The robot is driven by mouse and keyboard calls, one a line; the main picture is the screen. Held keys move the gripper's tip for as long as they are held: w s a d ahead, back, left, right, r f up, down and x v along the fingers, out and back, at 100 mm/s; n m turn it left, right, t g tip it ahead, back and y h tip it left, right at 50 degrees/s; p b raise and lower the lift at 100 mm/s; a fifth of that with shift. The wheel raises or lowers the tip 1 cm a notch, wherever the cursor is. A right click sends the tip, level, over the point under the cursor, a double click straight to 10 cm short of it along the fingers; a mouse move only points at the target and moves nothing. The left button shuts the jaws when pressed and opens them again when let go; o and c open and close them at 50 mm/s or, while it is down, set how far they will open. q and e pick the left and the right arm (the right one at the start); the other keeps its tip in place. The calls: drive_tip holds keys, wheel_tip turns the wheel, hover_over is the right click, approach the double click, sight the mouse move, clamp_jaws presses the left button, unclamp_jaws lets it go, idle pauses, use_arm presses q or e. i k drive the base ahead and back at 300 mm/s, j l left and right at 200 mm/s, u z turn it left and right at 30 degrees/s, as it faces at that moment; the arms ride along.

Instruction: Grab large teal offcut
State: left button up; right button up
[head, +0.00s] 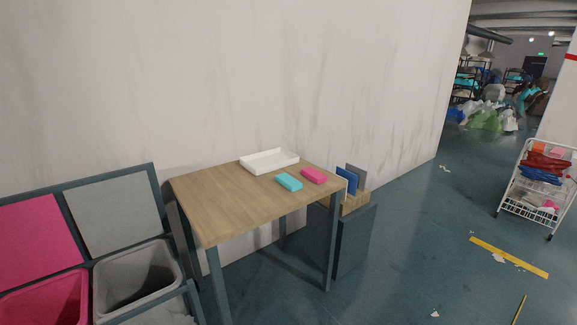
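A teal block-like piece (289,182) lies on the wooden table (222,208), near its front right edge. A similar pink piece (313,176) lies just right of it, with a small gap between them. A shallow white tray (269,162) sits behind both pieces at the back of the table. Only one teal piece shows on the table. Neither of my grippers is in the head view.
Left of the table stands a frame with pink (38,240) and grey (112,214) panels and bins. A holder with blue and grey sheets (350,180) stands at the table's right. A white cart (537,186) stands far right. The floor in front right is mostly clear.

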sight(285, 179)
drive_tip(key=i+u, duration=0.1)
drive_tip(key=u, duration=0.25)
drive_tip(key=i+l+u, duration=0.15)
drive_tip(key=u, duration=0.15)
drive_tip(key=i+l+u, duration=0.1)
drive_tip(key=i+l, duration=0.2)
drive_tip(key=i+l+u, duration=0.1)
drive_tip(key=i+l, duration=0.15)
drive_tip(key=l, duration=0.2)
drive_tip(key=i+l+u, duration=0.1)
drive_tip(key=i+l, duration=0.2)
drive_tip(key=i+l+u, duration=0.1)
drive_tip(key=i+l, duration=0.15)
drive_tip(key=l, duration=0.25)
drive_tip(key=i+l+u, duration=0.1)
drive_tip(key=l, duration=0.35)
drive_tip(key=i, duration=0.1)
